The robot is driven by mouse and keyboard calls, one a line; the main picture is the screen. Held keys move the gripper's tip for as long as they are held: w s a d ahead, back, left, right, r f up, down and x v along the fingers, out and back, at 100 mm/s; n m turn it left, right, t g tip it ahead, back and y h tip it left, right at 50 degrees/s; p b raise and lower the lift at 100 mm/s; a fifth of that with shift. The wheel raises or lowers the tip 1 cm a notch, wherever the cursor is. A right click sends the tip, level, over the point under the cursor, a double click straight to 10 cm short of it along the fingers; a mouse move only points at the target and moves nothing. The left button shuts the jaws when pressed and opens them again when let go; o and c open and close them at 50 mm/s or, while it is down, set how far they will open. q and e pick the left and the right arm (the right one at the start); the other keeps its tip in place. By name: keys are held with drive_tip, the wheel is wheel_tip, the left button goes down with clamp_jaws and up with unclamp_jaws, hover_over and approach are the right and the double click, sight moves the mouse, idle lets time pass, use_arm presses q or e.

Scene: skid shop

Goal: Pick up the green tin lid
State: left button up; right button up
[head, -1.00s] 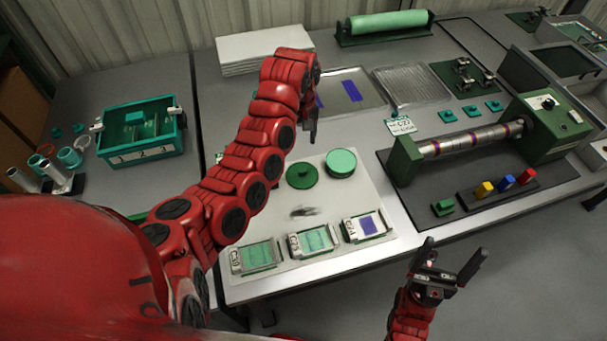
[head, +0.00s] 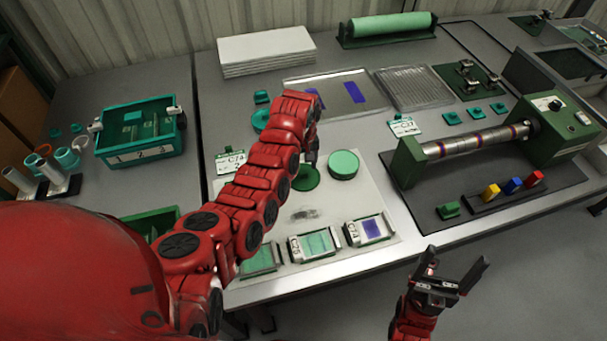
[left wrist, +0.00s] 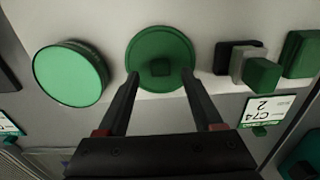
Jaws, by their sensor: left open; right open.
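The green tin lid (head: 309,180) is a dark green disc on the pale mat, partly hidden behind my left arm in the head view. In the left wrist view the lid (left wrist: 172,49) shows its square knob in the centre. My left gripper (head: 312,158) is open and empty above the lid. In the left wrist view its two fingertips (left wrist: 160,80) lie over the lid's near edge, either side of the knob; contact cannot be told. A lighter green round tin (head: 343,163) stands to the right of the lid. My right gripper (head: 456,268) is open and empty in front of the table.
Several card holders (head: 314,244) line the mat's front edge. A roller machine (head: 482,138) stands to the right. A teal bin (head: 140,132) is at the left. In the left wrist view, small blocks (left wrist: 262,74) and a label card (left wrist: 262,111) lie right of the lid.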

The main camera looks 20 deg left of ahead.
sight(303, 175)
use_arm(q)
drive_tip(key=shift+f, duration=1.2)
clamp_jaws()
